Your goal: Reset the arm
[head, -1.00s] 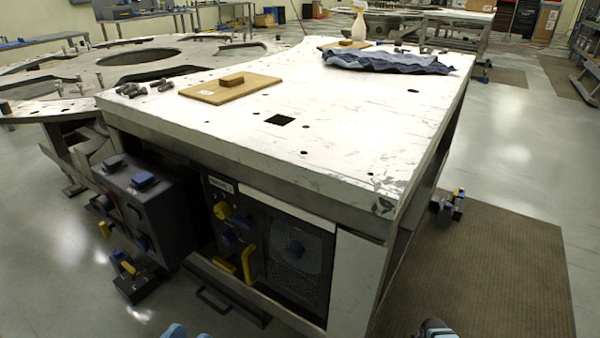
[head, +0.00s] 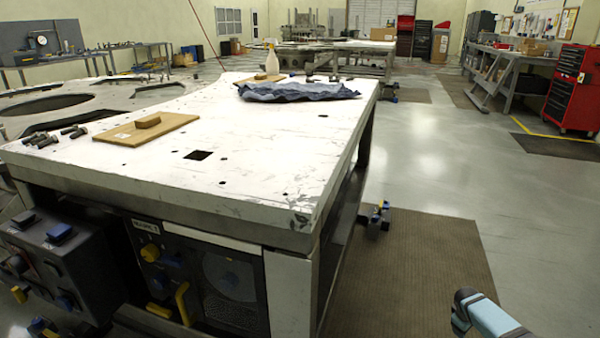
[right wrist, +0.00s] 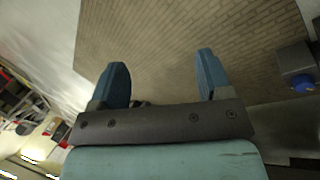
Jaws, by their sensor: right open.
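My right arm (head: 482,315) shows at the lower right of the head view, beside the table and over the brown mat; its fingers cannot be made out there. In the right wrist view my right gripper (right wrist: 160,82) has its two blue fingers well apart, with nothing between them. The brown mat (right wrist: 190,40) lies on the floor beyond the fingers. My left gripper is not in view.
A white-topped table (head: 260,165) fills the left and middle. On it are a wooden board (head: 170,134), a blue cloth (head: 295,92), several bolts and a spray bottle (head: 270,58). A red tool cabinet (head: 573,90) stands far right.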

